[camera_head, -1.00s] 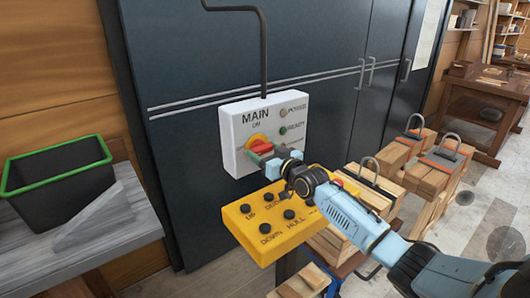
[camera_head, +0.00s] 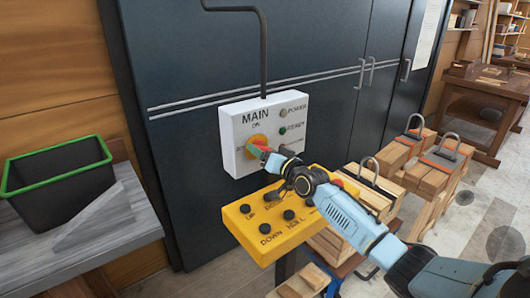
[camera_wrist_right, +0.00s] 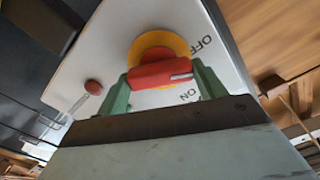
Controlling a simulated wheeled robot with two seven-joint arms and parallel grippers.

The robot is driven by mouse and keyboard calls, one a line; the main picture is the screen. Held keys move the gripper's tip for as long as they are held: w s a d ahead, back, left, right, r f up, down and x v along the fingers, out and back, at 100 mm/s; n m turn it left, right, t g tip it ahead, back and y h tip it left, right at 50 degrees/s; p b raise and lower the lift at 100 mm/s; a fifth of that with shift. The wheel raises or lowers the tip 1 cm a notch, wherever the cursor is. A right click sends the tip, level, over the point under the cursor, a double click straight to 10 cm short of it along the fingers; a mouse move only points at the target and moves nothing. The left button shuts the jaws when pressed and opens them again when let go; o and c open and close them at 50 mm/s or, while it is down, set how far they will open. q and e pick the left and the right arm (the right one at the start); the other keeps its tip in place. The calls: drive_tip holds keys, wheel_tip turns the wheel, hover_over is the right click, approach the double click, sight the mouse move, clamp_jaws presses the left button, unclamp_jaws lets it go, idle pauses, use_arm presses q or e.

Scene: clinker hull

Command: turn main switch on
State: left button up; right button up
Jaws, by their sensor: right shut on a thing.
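The white main switch box (camera_head: 240,112) is on the dark cabinet front, marked MAIN and ON. Its rotary switch has a yellow-orange disc (camera_head: 256,140) and a red handle, which shows clearly in the right wrist view (camera_wrist_right: 160,73). There the handle lies between my green fingers, its white mark at the right end, near the OFF and ON lettering. My right gripper (camera_head: 264,151) is shut on the handle and hides most of it in the head view. I cannot tell the exact switch position. My left gripper is not in view.
A yellow control box (camera_head: 246,232) with several black buttons sits just below, under my right arm. The POWER lamp (camera_head: 283,113) looks dull; the READY lamp (camera_head: 282,131) is green. A black bin (camera_head: 58,190) with a green rim stands on the left bench.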

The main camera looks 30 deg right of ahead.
drive_tip(key=m+p, duration=0.1)
drive_tip(key=m, duration=1.1)
drive_tip(key=shift+f, duration=0.1)
drive_tip(key=shift+m, duration=0.4)
drive_tip(key=o, duration=1)
drive_tip(key=s, duration=0.9)
drive_tip(key=s+d, duration=0.1)
drive_tip(key=s, duration=0.3)
drive_tip(key=shift+s, duration=0.2)
